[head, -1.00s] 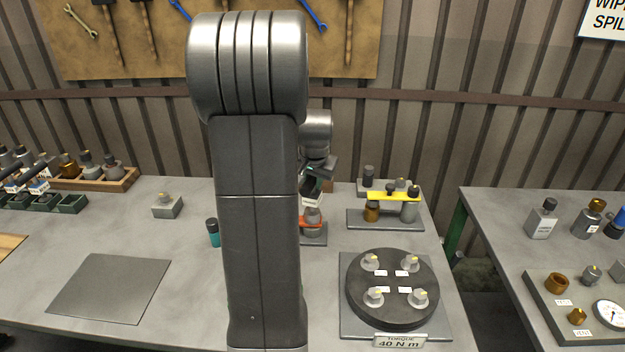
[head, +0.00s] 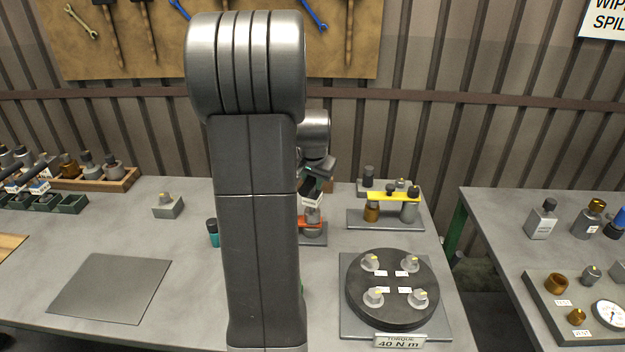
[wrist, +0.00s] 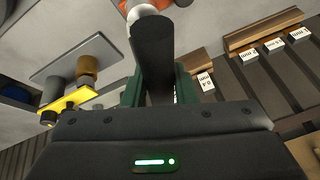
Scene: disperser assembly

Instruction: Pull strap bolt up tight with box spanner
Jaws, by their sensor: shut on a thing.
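My gripper (wrist: 158,88) shows in the wrist view with its green fingers shut on a dark round bar, which looks like the box spanner (wrist: 153,45). The bar's far end meets a pale grey part with an orange strap (wrist: 126,5) around it, at the top edge. In the head view my gripper (head: 313,190) is partly hidden behind my arm, just above the orange strap (head: 309,223). The strap sits round a grey part on a small plate (head: 314,239). The strap bolt cannot be made out.
A stand with a yellow bar (head: 394,196) is close on the right. A dark round plate with several knobs (head: 392,310) stands in front of it, by a 40 N m sign (head: 400,341). A teal-bodied bottle (head: 213,238) is left of my arm. A grey mat (head: 110,288) lies clear.

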